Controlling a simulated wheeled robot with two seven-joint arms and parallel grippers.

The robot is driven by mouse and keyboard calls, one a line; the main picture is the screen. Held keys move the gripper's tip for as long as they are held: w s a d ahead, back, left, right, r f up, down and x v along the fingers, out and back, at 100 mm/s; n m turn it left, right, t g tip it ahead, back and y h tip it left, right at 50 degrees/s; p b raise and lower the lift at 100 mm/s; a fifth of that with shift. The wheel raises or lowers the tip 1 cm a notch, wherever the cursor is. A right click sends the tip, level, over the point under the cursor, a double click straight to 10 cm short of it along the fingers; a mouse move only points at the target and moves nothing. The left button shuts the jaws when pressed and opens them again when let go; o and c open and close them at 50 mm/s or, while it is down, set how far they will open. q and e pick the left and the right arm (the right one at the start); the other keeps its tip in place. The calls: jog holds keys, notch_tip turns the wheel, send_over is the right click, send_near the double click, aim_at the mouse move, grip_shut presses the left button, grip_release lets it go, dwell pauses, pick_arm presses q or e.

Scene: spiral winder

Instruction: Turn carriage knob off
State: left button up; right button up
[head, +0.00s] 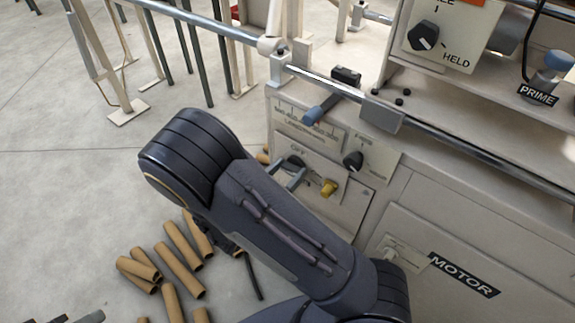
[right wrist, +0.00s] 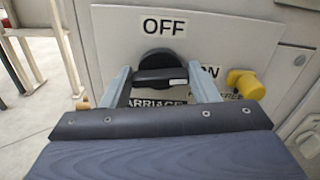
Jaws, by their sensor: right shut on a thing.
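The carriage knob (right wrist: 160,62) is black and round with a raised grip bar. In the right wrist view the bar lies level, its pale mark at the right end, on the side of the ON label (right wrist: 211,72). The OFF label (right wrist: 164,26) is above the knob; the CARRIAGE label below is partly hidden. My right gripper (right wrist: 162,88) is shut on the knob, one finger at each side. In the head view the knob (head: 294,161) shows at the fingers. Dark and grey parts at the bottom left edge (head: 80,319) may be my left gripper, cut off.
A yellow knob (right wrist: 243,84) sits close to the right finger. Another black knob (head: 353,160) is on the panel, with a blue-ended lever (head: 318,110) above. A metal rail (head: 460,150) runs across the machine. Several cardboard tubes (head: 180,268) lie on the floor.

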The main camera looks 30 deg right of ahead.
jog(key=n+p, duration=0.7)
jog(key=p, duration=0.1)
jog(key=shift+w+r, duration=0.1)
jog(key=shift+r, duration=0.05)
jog(key=n+p, duration=0.3)
jog(key=n, duration=0.1)
jog(key=shift+n, duration=0.4)
jog(key=n+p, duration=0.1)
jog(key=n, duration=0.3)
jog(key=shift+a+f+p, duration=0.1)
jog(key=shift+f+p, duration=0.25)
jog(key=shift+p, duration=0.05)
jog(key=shift+n, duration=0.3)
jog(key=o, duration=1)
jog(key=shift+w, duration=0.1)
jog(key=v, duration=0.7)
jog(key=shift+a, duration=0.35)
